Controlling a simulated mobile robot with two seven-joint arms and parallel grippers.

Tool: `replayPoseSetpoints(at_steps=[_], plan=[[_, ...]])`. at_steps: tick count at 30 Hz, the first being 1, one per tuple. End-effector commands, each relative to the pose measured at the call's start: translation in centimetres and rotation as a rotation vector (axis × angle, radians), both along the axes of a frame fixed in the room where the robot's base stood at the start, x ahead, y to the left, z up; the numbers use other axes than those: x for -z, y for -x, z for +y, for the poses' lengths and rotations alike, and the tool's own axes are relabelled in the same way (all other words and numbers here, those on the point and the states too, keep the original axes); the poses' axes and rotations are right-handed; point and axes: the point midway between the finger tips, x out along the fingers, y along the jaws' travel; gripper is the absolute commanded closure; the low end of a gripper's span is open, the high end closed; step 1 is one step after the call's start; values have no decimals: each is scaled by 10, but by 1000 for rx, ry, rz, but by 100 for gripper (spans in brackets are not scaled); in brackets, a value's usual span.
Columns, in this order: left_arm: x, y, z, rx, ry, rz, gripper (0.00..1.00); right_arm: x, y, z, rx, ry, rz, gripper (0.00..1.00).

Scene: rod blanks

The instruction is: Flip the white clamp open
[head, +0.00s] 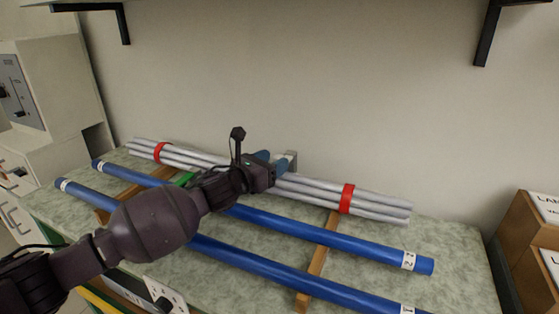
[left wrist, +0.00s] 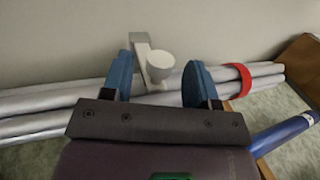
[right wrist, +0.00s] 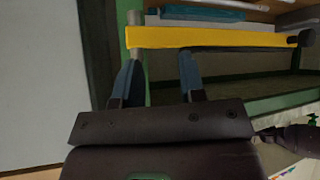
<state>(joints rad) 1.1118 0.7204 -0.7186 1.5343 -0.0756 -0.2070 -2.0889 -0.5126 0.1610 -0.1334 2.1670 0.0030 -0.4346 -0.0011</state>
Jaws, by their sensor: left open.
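The white clamp (left wrist: 160,66) shows in the left wrist view as a pale bracket with a round cup-shaped end, at the bundle of silver rods (left wrist: 50,112). In the head view it is mostly behind my left gripper, with a pale part (head: 291,158) showing near the wall. My left gripper (head: 272,160) is open, its blue fingers on either side of the clamp's round end in the left wrist view; contact cannot be told. My right gripper (right wrist: 157,80) is open with nothing between its fingers, away from the bench top, and is not in the head view.
Red bands (head: 347,198) wrap the silver rods. Two long blue rods (head: 330,237) lie in front on wooden strips (head: 318,258). A shelf hangs above. Wooden boxes (head: 535,245) stand at right. A yellow bar (right wrist: 215,38) lies just beyond my right fingers.

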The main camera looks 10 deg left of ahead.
Motion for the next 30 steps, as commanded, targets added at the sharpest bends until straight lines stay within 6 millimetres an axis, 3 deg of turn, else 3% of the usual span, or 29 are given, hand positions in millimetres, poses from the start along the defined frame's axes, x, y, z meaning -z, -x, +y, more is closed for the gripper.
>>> replayPoseSetpoints(at_steps=[7, 19, 27, 30], plan=[[2, -19, -14, 0, 1, 2, 46, 5, -5, 1, -4, 0, -2, 63], [0, -22, -16, 0, 1, -1, 48, 1, -6, 1, -5, 0, -8, 63], [0, -22, -16, 0, 1, 1, 89, 5, -2, 0, -3, 1, 3, 63], [0, -22, -16, 0, 1, 1, 100, 7, 0, 0, -3, 2, 7, 63]])
